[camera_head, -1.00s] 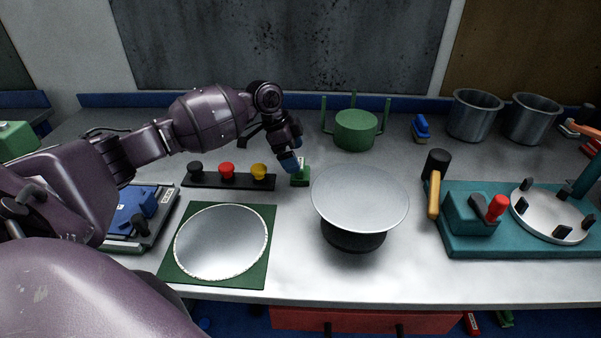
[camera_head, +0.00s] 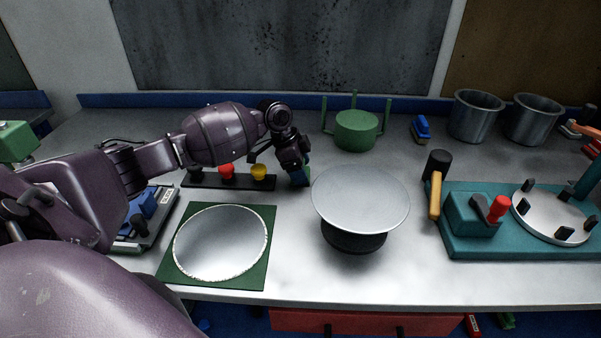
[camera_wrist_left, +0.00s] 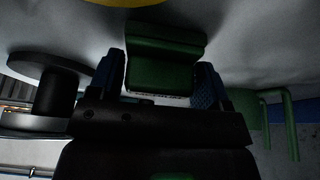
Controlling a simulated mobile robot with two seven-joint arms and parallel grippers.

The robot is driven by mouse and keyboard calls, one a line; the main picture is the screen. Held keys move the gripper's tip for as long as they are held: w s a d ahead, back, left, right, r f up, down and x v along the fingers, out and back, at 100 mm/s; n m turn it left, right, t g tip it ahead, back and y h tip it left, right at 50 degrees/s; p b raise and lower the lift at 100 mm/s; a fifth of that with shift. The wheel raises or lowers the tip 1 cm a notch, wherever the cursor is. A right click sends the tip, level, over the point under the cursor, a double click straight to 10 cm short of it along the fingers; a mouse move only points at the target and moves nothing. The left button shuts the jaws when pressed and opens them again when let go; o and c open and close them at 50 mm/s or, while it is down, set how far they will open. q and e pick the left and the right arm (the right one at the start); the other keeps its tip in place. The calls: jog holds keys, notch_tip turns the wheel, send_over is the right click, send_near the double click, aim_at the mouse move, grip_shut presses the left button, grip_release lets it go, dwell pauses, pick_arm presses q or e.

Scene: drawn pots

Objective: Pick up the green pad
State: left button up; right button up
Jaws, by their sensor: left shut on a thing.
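The green pad (camera_wrist_left: 160,65) sits between the two blue-tipped fingers of my left gripper (camera_wrist_left: 158,85) in the left wrist view. The fingers are shut on it. In the head view my left gripper (camera_head: 301,176) points down at the table just left of the round grey disc, and it hides nearly all of the pad. My right gripper is not in view.
A wide grey disc on a black base (camera_head: 360,200) stands close to the right of my gripper. A black bar with black, red and yellow knobs (camera_head: 228,182) lies to its left. A green pot-shaped stand (camera_head: 356,130) is behind. A round plate on a green mat (camera_head: 262,275) lies in front-left.

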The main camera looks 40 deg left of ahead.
pick_arm(q)
jog(key=shift+r, duration=0.55)
notch_tip(320, 180, up, 10)
jog(key=shift+f+p, duration=0.2)
jog(key=shift+p, duration=0.3)
notch_tip(320, 180, up, 9)
jog(key=shift+r+p, duration=0.2)
jog(key=shift+p, duration=0.1)
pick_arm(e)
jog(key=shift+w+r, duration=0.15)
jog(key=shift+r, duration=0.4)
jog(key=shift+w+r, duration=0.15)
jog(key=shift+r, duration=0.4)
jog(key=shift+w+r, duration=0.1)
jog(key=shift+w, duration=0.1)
pick_arm(q)
jog(key=shift+o, duration=1.3)
jog(key=shift+c, duration=0.7)
jog(key=shift+f, duration=0.1)
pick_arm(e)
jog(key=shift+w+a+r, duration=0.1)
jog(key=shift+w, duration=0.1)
